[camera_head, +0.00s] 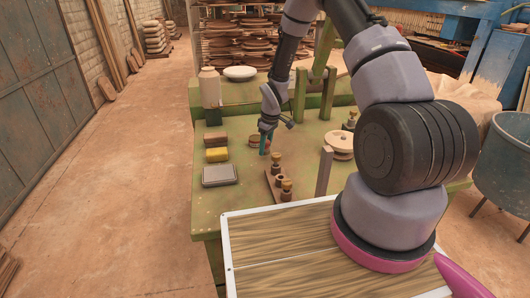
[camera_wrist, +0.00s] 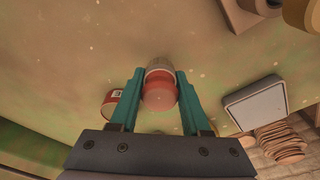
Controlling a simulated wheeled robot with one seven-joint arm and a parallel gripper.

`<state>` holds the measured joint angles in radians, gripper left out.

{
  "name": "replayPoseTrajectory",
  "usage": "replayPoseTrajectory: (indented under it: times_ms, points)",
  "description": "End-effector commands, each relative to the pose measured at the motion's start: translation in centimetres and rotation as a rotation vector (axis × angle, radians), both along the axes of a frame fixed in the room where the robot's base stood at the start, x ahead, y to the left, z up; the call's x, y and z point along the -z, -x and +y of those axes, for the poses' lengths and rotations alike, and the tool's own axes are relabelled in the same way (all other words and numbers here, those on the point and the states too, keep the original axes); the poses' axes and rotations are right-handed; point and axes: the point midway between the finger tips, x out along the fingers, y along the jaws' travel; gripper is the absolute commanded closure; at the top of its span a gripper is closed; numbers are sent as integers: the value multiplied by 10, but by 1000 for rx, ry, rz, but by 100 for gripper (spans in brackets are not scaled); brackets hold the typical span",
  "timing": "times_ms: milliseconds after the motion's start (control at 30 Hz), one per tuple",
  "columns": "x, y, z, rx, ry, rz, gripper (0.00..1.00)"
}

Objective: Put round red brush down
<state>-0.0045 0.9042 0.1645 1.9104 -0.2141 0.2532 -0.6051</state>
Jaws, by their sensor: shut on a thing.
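The round red brush (camera_wrist: 160,94) is between the teal fingers of my gripper (camera_wrist: 161,76) in the wrist view, its red end towards the camera and a paler band beyond it. My gripper is shut on it. In the head view my gripper (camera_head: 265,142) points down over the green table (camera_head: 240,206), near the table's middle. The brush is too small there to make out clearly. I cannot tell whether it touches the tabletop.
A small round container (camera_wrist: 111,102) lies close beside the left finger in the wrist view. On the table are a yellow block (camera_head: 216,154), a grey tin (camera_head: 219,176), a wooden rack with brass pieces (camera_head: 278,186) and a pale spool (camera_head: 340,146). Bare tabletop shows between them.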

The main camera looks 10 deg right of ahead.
Motion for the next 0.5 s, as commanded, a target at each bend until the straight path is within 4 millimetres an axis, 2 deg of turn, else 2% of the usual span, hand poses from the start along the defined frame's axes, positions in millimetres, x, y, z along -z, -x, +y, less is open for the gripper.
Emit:
replayPoseTrajectory:
  times_ms: [33,133,500]
  points:
    - [10,1,0,0,-1,4,100]
    - [21,1,1,0,-1,2,100]
    - [25,0,0,0,0,0,100]
